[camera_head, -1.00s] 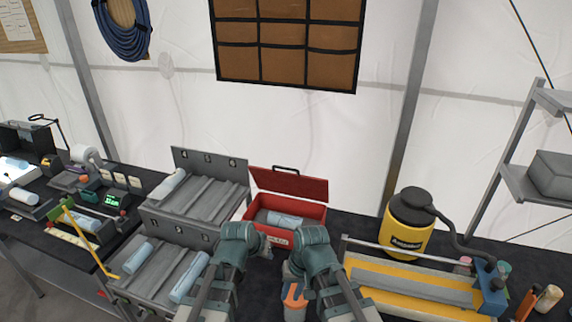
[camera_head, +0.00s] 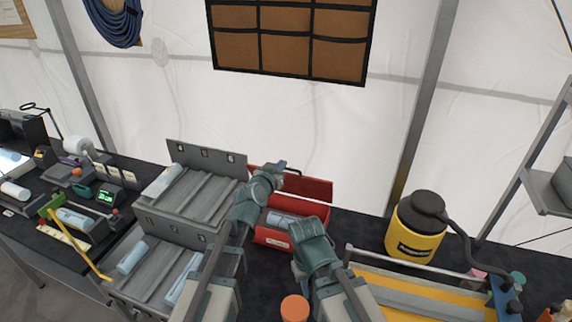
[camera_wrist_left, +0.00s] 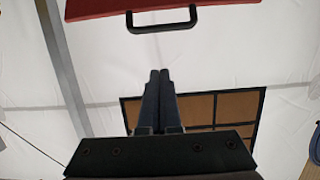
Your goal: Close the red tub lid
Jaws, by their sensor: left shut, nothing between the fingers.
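The red tub (camera_head: 272,240) stands on the dark table with its red lid (camera_head: 313,190) raised at the back. A pale blue cylinder (camera_head: 284,220) lies inside it. My left gripper (camera_head: 280,167) is shut and empty at the lid's upper edge, left of its middle. In the left wrist view the shut fingers (camera_wrist_left: 160,75) point at the lid (camera_wrist_left: 120,6) and its black handle (camera_wrist_left: 163,27), with a small gap in the picture. My right gripper (camera_head: 300,275) is low in front of the tub; its fingers are mostly hidden by its own arm.
Grey trays (camera_head: 205,200) with pale cylinders stand close left of the tub. A yellow and black canister (camera_head: 414,232) and a yellow-grey device (camera_head: 420,292) stand to the right. An orange-topped container (camera_head: 294,308) is in front, between my arms.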

